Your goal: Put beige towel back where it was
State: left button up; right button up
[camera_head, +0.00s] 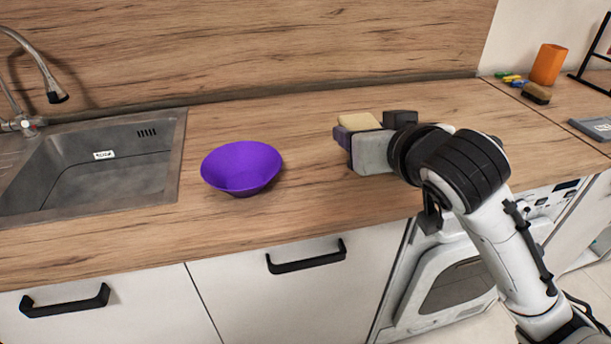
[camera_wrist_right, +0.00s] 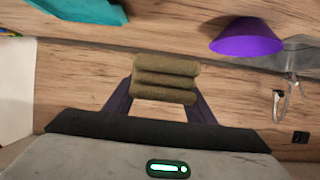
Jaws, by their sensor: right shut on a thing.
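The beige towel (camera_head: 358,122) is a small folded bundle. In the right wrist view the towel (camera_wrist_right: 165,80) shows its stacked folds between the dark fingers. My right gripper (camera_head: 362,130) is shut on it over the wooden counter, to the right of the purple bowl. The gripper body hides much of the towel in the head view. I cannot tell whether the towel touches the counter. My left gripper is not in view.
The purple bowl (camera_head: 241,168) stands on the counter (camera_head: 300,120), right of the metal sink (camera_head: 95,170). A teal thing (camera_wrist_right: 85,10) shows in the wrist view. Counter between bowl and gripper is clear.

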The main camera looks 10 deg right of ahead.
jog(key=b+x, duration=0.3)
jog(key=x, duration=0.8)
send_over(334, 177)
notch_tip(334, 177, down, 7)
jog(key=shift+r, duration=0.25)
jog(key=shift+f+b, duration=0.3)
jog(key=shift+f, duration=1.7)
jog(key=shift+f, duration=0.2)
jog(key=o, duration=1.2)
jog(key=shift+r, duration=0.25)
jog(key=v, duration=1.2)
jog(key=shift+d+f+p, duration=0.15)
jog(key=shift+p, duration=0.15)
